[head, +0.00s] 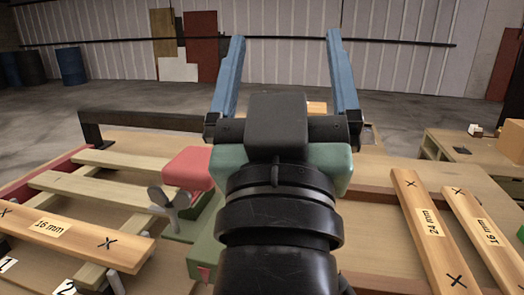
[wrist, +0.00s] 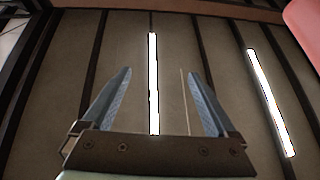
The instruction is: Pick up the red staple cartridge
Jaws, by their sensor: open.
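My gripper (head: 284,38) is open, its two blue fingers pointing up and away over the bench, with nothing between them. In the wrist view my gripper (wrist: 160,73) is also open and empty, facing the ceiling. No piece can be clearly identified as the red staple cartridge. A rounded red block (head: 190,168) shows left of my wrist, by a green body and a grey wing-shaped knob; I cannot tell whether it is the cartridge. A pinkish-red surface (wrist: 305,20) shows at the wrist view's top right corner. My arm hides the middle of the bench.
A slatted wooden frame (head: 75,182) and a board marked 16 mm (head: 75,238) lie at left. Boards marked 24 mm (head: 432,230) and 16 mm (head: 485,235) lie at right. A dark raised bar (head: 140,118) runs along the back left. Above the bench is clear.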

